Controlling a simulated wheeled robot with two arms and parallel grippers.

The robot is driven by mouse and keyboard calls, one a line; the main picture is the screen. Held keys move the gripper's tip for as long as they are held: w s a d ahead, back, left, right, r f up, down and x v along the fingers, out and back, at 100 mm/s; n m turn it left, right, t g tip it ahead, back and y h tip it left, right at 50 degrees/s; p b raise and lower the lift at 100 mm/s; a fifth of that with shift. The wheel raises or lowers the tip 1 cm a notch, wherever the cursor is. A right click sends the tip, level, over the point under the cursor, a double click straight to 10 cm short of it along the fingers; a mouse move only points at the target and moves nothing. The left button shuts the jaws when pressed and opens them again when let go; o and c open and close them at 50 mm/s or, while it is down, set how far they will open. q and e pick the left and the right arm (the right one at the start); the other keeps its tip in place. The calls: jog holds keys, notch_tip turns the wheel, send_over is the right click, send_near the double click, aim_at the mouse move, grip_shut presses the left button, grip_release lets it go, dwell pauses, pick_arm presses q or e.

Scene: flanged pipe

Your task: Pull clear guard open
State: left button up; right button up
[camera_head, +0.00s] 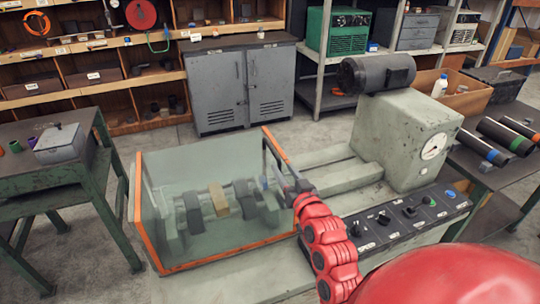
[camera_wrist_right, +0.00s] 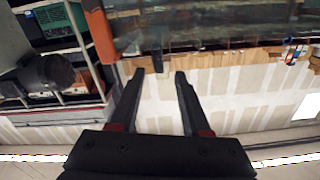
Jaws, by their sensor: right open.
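The clear guard (camera_head: 165,180) is a see-through box with orange edges, standing over the machine bed in the head view. A shaft-like grey part with a tan block (camera_head: 218,199) shows through it. My right gripper (camera_head: 282,180) is at the guard's right end, beside its orange edge. I cannot tell whether it touches the guard. An orange edge (camera_wrist_right: 101,32) shows just left of and beyond the fingers. My left gripper is not in view.
The machine's grey housing (camera_head: 403,140) with a motor (camera_head: 376,73) and gauge stands right of the guard. A black control panel (camera_head: 412,217) lies in front of it. A green-framed table (camera_head: 35,190) is at left. A side table with pipes (camera_head: 505,135) is at right.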

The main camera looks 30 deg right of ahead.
aim_at(272, 148)
jog(key=p+x, duration=0.3)
jog(key=x, duration=0.7)
jog(key=shift+w+d+r, duration=0.1)
jog(key=shift+d+r, duration=0.05)
grip_shut()
dwell(1.1)
